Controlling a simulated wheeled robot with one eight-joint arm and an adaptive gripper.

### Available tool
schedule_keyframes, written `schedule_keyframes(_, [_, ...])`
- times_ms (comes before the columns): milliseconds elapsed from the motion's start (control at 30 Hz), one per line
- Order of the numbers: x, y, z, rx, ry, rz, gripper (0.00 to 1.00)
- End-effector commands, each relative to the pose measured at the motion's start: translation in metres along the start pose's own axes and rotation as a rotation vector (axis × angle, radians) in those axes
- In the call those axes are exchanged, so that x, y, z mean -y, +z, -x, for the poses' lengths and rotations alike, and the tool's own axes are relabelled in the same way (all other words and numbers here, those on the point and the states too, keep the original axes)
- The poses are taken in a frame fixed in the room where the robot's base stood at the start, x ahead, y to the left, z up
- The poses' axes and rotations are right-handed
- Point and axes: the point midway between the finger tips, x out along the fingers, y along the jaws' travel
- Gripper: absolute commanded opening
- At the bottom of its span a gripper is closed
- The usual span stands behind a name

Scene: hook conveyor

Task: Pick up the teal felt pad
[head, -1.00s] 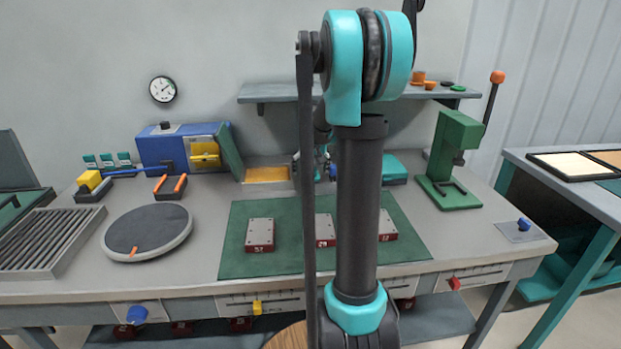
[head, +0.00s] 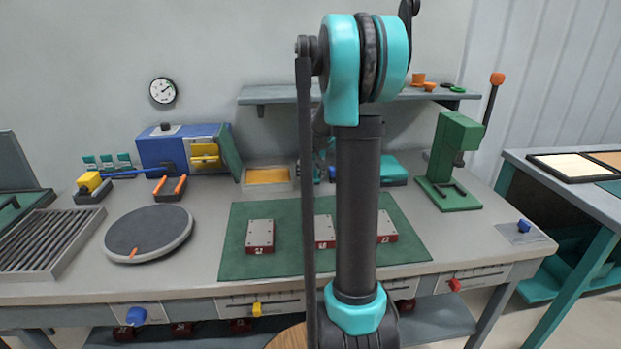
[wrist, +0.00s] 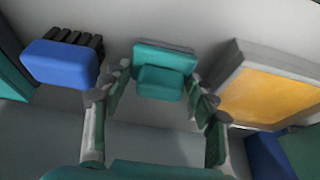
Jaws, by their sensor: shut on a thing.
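The teal felt pad (wrist: 162,84) is in the middle of the wrist view. It shows as a teal block in front of a wider teal slab with a grey edge. My gripper (wrist: 158,76) has one finger on each side of it, and is shut on the pad. Whether the pad touches the surface below, I cannot tell. In the head view my gripper is mostly hidden behind my own arm, near the back of the bench, and I cannot make out the pad there.
A blue block (wrist: 58,64) with dark prongs lies left of the pad in the wrist view. A yellow-floored tray (wrist: 228,76) is close on the right. In the head view, a teal box (head: 394,171) and green press (head: 450,160) stand right of my arm, below a shelf (head: 275,95).

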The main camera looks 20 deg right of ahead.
Motion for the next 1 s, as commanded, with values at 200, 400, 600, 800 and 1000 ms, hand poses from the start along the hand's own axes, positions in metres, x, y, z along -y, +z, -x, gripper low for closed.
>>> schedule_keyframes(200, [0.000,-0.002,0.005,0.000,0.000,0.000,0.28])
schedule_keyframes(400, [0.000,-0.011,0.026,0.000,0.000,0.000,0.28])
schedule_keyframes(600, [0.000,-0.030,0.073,0.000,0.000,0.000,0.28])
schedule_keyframes(800, [0.000,-0.051,0.122,0.000,0.000,0.000,0.28])
schedule_keyframes(1000, [0.000,-0.066,0.159,0.000,0.000,0.000,0.28])
